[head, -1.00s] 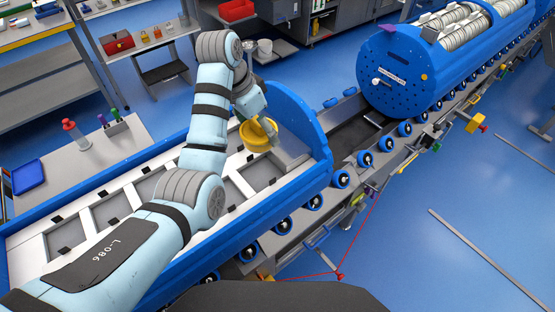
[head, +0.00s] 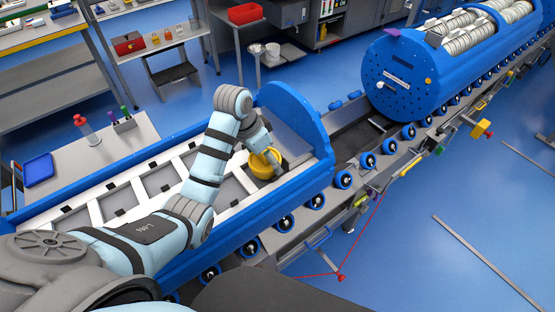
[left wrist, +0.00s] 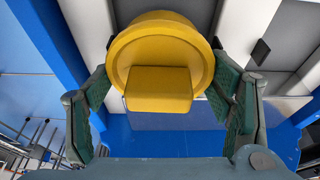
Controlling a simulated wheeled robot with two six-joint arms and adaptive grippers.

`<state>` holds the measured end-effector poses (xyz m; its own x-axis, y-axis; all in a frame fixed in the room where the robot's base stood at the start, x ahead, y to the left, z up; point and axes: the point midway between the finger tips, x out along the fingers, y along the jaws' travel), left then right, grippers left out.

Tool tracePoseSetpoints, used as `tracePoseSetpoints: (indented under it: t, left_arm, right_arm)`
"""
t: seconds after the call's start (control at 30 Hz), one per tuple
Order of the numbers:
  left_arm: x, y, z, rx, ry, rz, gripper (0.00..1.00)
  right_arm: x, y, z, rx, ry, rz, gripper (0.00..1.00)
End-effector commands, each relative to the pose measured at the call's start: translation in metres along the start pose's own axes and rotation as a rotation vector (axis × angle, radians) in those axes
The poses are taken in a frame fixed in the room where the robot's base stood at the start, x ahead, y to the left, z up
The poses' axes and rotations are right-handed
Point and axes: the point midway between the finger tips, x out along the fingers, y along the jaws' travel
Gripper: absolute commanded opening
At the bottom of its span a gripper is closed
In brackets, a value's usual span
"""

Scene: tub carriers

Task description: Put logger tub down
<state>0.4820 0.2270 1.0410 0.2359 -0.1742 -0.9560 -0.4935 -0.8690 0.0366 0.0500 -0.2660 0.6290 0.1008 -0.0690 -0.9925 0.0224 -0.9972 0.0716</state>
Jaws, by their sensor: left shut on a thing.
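The yellow tub (head: 264,166), which I take for the logger tub, is at the right end of the open blue carrier (head: 160,262), close to its raised round end plate (head: 294,110). My left gripper (head: 262,150) reaches down onto it from above. In the left wrist view the tub (left wrist: 155,35) fills the upper middle, its block-shaped grip (left wrist: 158,88) between the two green-padded fingers (left wrist: 165,100). The gripper is shut on it. The tub's underside is hidden, so I cannot tell whether it touches the carrier's floor. My right gripper is not in view.
White dividers (head: 140,190) frame several grey compartments in the carrier. A conveyor with blue rollers (head: 343,180) runs to a second blue carrier (head: 395,85) loaded with coils. A side bench (head: 80,165) holds bottles and a blue tray (head: 38,169).

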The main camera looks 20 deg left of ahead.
Motion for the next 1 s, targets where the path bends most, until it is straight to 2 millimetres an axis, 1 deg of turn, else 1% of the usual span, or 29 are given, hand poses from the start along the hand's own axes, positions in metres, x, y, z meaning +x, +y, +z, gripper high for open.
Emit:
tracePoseSetpoints:
  t: [0.03, 0.13, 0.43, 0.47, 0.5, 0.57, 0.6, 0.87, 1.0]
  left_arm:
    - [0.005, -0.001, 0.003, -0.003, -0.001, -0.001, 0.15]
    - [0.012, -0.002, 0.006, -0.004, 0.001, -0.003, 0.15]
    - [0.015, -0.002, 0.005, -0.002, 0.001, -0.002, 0.15]
    - [0.015, -0.002, 0.006, -0.002, 0.000, -0.002, 0.75]
    - [0.015, -0.002, 0.006, -0.002, 0.000, -0.002, 0.81]
    - [0.015, -0.002, 0.006, -0.002, 0.000, -0.002, 0.91]
    - [0.015, -0.002, 0.006, -0.002, 0.000, -0.002, 0.94]
    - [0.015, -0.002, 0.006, -0.002, 0.000, -0.002, 0.94]
    - [0.011, -0.002, 0.004, -0.001, 0.002, -0.003, 0.94]
  right_arm:
    - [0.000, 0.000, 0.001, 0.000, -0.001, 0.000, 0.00]
    - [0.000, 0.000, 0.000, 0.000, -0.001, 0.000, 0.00]
    - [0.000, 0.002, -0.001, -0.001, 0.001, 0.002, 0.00]
    - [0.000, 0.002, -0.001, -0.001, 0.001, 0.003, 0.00]
    - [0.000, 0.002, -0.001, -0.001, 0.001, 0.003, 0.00]
    - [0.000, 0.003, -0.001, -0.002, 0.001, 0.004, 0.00]
    - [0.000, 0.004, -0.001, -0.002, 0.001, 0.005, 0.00]
    - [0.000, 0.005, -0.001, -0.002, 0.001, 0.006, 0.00]
    - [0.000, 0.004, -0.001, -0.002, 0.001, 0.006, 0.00]
